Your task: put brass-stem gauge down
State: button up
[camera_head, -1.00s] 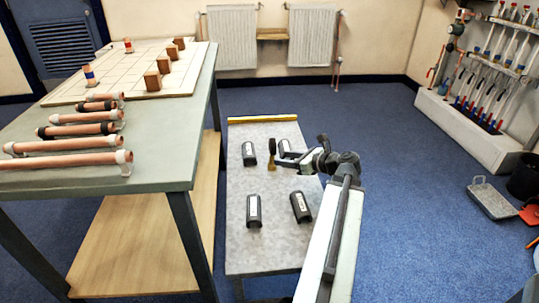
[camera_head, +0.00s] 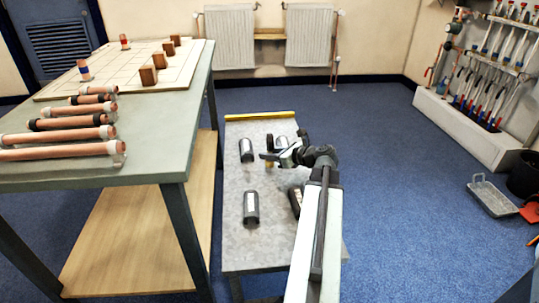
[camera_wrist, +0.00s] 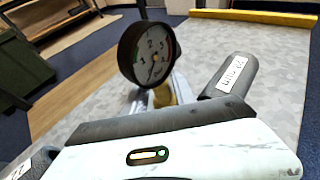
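The brass-stem gauge (camera_head: 269,140) is upright over the grey bench top (camera_head: 236,185), with its dark round dial above its brass stem. In the wrist view the gauge (camera_wrist: 148,54) faces the camera, its pale dial slightly tilted. My gripper (camera_head: 270,156) reaches in from the right, and its fingers appear shut on the stem, just below the dial. In the wrist view the finger ends (camera_wrist: 165,92) are partly hidden behind my own gripper body. The foot of the stem is hidden there, so I cannot tell whether it touches the bench.
A labelled black sleeve (camera_wrist: 234,75) lies close to the right of the gauge. A yellow strip (camera_head: 260,116) edges the far end. The green table (camera_head: 150,150) with copper pipes is at left.

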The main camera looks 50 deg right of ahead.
grip_shut()
dwell(1.2)
